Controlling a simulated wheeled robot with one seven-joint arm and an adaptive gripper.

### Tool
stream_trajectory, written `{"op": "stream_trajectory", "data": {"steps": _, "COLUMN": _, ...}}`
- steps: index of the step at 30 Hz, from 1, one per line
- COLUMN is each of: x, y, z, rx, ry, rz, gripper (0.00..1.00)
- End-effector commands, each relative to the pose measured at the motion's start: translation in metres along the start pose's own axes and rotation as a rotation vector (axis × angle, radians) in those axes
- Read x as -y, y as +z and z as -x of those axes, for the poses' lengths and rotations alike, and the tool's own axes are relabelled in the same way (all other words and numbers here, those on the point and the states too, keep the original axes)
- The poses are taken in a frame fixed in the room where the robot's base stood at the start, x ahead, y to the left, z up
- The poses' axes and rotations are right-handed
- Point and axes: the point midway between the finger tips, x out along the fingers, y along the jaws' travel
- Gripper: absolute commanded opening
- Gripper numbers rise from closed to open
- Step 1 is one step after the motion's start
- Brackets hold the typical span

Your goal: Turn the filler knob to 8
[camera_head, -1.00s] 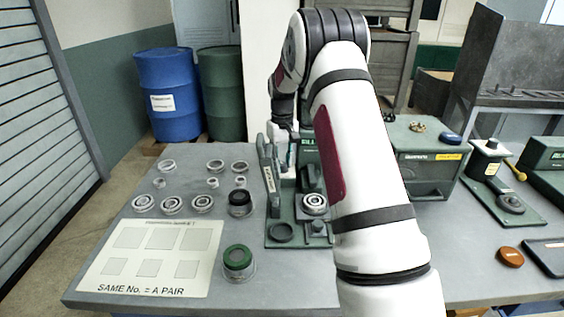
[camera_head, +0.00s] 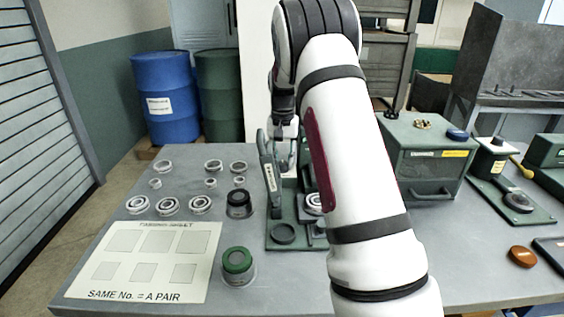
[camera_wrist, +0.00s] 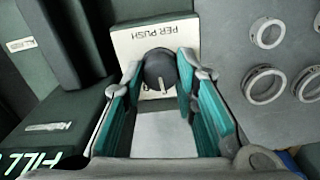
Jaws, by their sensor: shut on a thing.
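The filler knob (camera_wrist: 158,68) is a dark round knob with a pale pointer line that points down in the wrist view. It sits on a white plate (camera_wrist: 150,38) printed "PER PUSH", seen upside down. The scale numbers near it are mostly hidden by my fingers, so I cannot read the setting. My gripper (camera_wrist: 163,76) has its teal-padded fingers on both sides of the knob and is shut on it. In the head view the green filler stand (camera_head: 283,236) is partly behind my arm, and the knob is hidden there.
A green block marked "FILL" (camera_wrist: 45,150) and a dark post (camera_wrist: 75,45) stand close to my fingers in the wrist view. Several metal rings (camera_head: 168,205) lie left of the stand. A green-topped jar (camera_head: 237,262) stands in front. A green cabinet (camera_head: 425,165) stands right.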

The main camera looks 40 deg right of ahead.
Motion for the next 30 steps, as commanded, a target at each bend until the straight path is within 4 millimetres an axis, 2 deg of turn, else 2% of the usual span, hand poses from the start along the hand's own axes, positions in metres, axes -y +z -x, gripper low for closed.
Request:
{"op": "stream_trajectory", "data": {"steps": 17, "x": 0.0003, "y": 0.0005, "z": -0.0002, "rx": 0.001, "ry": 0.000, "rz": -0.036, "gripper": 0.00}}
{"op": "stream_trajectory", "data": {"steps": 18, "x": 0.0004, "y": 0.0005, "z": -0.0002, "rx": 0.001, "ry": 0.000, "rz": -0.036, "gripper": 0.33}}
{"op": "stream_trajectory", "data": {"steps": 20, "x": 0.0003, "y": 0.0005, "z": -0.0002, "rx": 0.001, "ry": 0.000, "rz": -0.036, "gripper": 0.47}}
{"op": "stream_trajectory", "data": {"steps": 30, "x": 0.0002, "y": 0.0000, "z": 0.0017, "rx": 0.000, "ry": 0.000, "rz": -0.036, "gripper": 0.47}}
